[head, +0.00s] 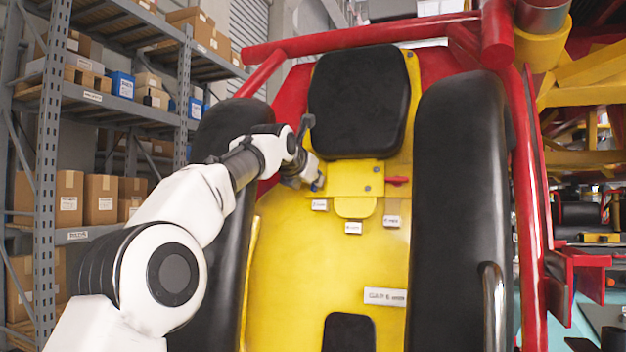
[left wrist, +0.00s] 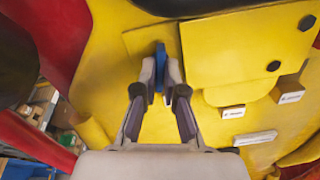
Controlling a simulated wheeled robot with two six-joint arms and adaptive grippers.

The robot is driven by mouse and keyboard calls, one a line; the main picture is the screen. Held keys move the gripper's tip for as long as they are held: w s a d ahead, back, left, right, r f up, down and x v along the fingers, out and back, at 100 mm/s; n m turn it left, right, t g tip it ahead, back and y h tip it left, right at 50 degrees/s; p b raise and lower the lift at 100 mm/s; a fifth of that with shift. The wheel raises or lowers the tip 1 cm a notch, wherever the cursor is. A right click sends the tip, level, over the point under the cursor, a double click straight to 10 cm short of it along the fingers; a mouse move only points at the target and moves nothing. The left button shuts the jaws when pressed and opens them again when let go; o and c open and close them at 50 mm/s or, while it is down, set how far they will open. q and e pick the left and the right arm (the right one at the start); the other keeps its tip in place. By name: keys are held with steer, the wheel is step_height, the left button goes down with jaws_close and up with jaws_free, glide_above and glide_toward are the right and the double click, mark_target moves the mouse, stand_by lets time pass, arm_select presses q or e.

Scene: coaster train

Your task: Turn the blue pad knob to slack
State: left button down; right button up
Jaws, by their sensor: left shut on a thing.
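The blue pad knob (left wrist: 159,66) is a narrow upright blue piece on the yellow back panel. In the left wrist view it stands between the fingertips of my left gripper (left wrist: 160,80), which is shut on it. In the head view, only a small bit of the blue knob (head: 319,182) shows past my left gripper (head: 314,183), left of the yellow plate (head: 352,176). Small white labels sit below: a left one (head: 319,205), a middle one (head: 353,228) and a right one (head: 392,221). Their text is too small to read. My right gripper is out of view.
A red handle (head: 397,181) sits at the plate's right side. A black headrest (head: 358,100) is above, and tall black side pads, one on the right (head: 458,210), flank the yellow panel. Red tubes frame the seat. Shelves with boxes (head: 100,200) stand at left.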

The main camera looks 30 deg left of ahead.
arm_select(q)
steer(key=shift+f, duration=0.1)
stand_by(0.3)
steer(key=c, duration=1.3)
jaws_free()
steer(key=shift+w, duration=0.1)
steer(key=shift+o, duration=0.2)
